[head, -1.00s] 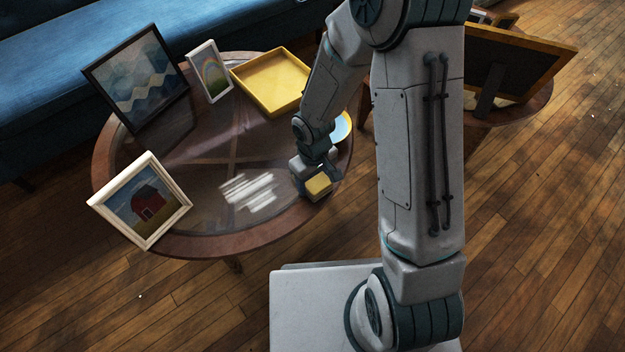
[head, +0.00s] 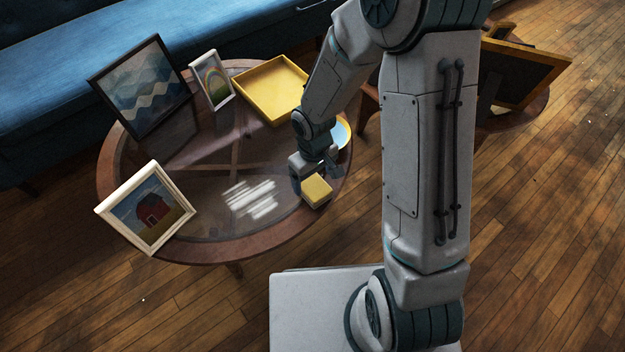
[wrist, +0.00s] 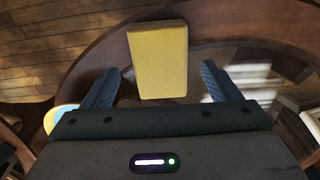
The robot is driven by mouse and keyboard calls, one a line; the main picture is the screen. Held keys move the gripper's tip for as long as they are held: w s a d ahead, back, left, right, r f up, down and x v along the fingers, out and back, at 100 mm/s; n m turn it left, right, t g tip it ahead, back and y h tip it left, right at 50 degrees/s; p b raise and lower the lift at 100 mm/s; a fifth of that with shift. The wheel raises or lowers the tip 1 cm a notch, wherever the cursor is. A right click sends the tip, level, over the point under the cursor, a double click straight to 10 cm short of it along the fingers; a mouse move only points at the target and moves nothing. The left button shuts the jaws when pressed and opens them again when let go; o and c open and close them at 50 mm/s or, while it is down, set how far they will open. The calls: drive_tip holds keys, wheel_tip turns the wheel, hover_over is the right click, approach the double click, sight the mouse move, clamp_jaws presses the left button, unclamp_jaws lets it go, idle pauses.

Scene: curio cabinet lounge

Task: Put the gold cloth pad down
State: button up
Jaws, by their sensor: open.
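The gold cloth pad (head: 316,190) is a small yellow block lying on the round glass-topped table (head: 232,250) near its front right rim. In the wrist view the pad (wrist: 158,60) lies ahead of and between my two fingers, with gaps on both sides. My gripper (wrist: 172,85) is open and empty. In the head view my gripper (head: 312,176) is just behind the pad, low over the table; part of it is hidden by my own wrist.
A yellow tray (head: 270,112), a rainbow picture (head: 212,80), a mountain picture (head: 142,88) and a barn picture (head: 150,212) stand on the table. A blue and yellow round dish (head: 341,133) is partly behind my arm. The table's middle is clear.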

sight(314, 185)
wheel_tip(314, 185, up, 8)
drive_tip(key=f+p, duration=0.1)
drive_tip(key=p, duration=0.2)
drive_tip(key=s+d+r+m, duration=0.3)
drive_tip(key=s+d+r, duration=0.2)
drive_tip(key=r, duration=0.3)
drive_tip(key=s+d+r+m+t, duration=0.1)
drive_tip(key=s+d+r+m, duration=0.2)
drive_tip(key=r, duration=0.6)
drive_tip(key=s+d, duration=0.2)
drive_tip(key=s, duration=0.1)
drive_tip(key=shift+s+d+m, duration=0.3)
drive_tip(key=shift+d, duration=0.1)
